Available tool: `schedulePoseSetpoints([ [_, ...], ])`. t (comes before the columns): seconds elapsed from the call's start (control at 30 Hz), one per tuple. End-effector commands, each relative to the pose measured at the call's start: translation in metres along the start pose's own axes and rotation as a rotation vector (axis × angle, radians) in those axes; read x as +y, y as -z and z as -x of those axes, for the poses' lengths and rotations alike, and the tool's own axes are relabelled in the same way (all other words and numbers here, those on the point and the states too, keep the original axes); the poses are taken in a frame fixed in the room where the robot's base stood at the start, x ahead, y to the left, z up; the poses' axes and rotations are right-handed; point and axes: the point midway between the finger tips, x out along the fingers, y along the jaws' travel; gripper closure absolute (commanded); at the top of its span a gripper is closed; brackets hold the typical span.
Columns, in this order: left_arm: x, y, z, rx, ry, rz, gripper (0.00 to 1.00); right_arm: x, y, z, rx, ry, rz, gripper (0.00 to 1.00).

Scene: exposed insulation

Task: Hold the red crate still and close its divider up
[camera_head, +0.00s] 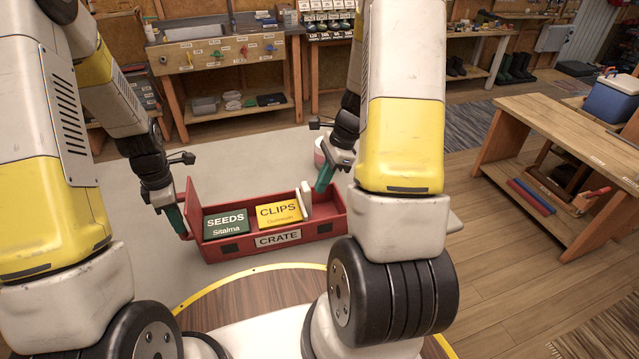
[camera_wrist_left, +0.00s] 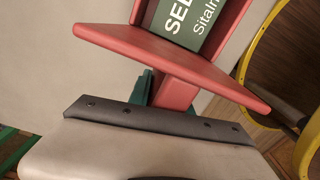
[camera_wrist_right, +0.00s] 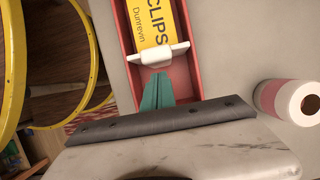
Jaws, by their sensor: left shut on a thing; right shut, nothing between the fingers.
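The long red crate (camera_head: 326,229) sits in front of me. It holds a green SEEDS pack (camera_head: 226,223) at left and a yellow CLIPS pack (camera_head: 279,211) beside it. The white divider (camera_head: 306,199) stands upright just right of CLIPS; it also shows in the right wrist view (camera_wrist_right: 158,54). My left gripper (camera_head: 181,222) is shut on the red grip at the crate's left end (camera_wrist_left: 176,90). My right gripper (camera_head: 322,184) is shut and empty, its green fingertips (camera_wrist_right: 157,90) at the crate's right compartment, beside the divider. I cannot tell whether they touch it.
A pink and white roll (camera_wrist_right: 290,101) stands behind the crate's right end. A wooden bench (camera_head: 560,125) is at the right, and a workbench (camera_head: 220,55) stands at the back. The pale floor mat around the crate is mostly clear.

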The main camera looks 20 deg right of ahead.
Motion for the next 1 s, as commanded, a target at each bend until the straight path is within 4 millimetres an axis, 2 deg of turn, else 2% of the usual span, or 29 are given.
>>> schedulePoseSetpoints([
  [0.13,-0.001,0.0,-0.001,0.0,0.004,0.001,1.0,0.0,0.029,0.011,0.002,0.002,-0.007,1.0],
  [0.17,-0.001,0.0,-0.001,0.0,0.004,0.001,1.0,-0.001,0.031,0.017,0.001,0.004,-0.003,1.0],
  [0.4,-0.001,0.0,-0.001,0.0,0.004,0.001,1.0,-0.001,0.028,0.073,0.001,0.004,0.0,1.0],
  [0.6,-0.001,0.0,-0.001,0.0,0.004,0.001,1.0,0.0,0.028,0.102,0.001,0.002,0.0,1.0],
  [0.73,-0.001,0.0,-0.001,0.0,0.004,0.001,1.0,0.0,0.027,0.11,0.0,0.0,-0.001,1.0],
  [1.0,-0.001,0.0,-0.001,0.001,0.003,0.002,1.0,0.001,0.028,0.111,0.0,-0.001,-0.002,1.0],
])
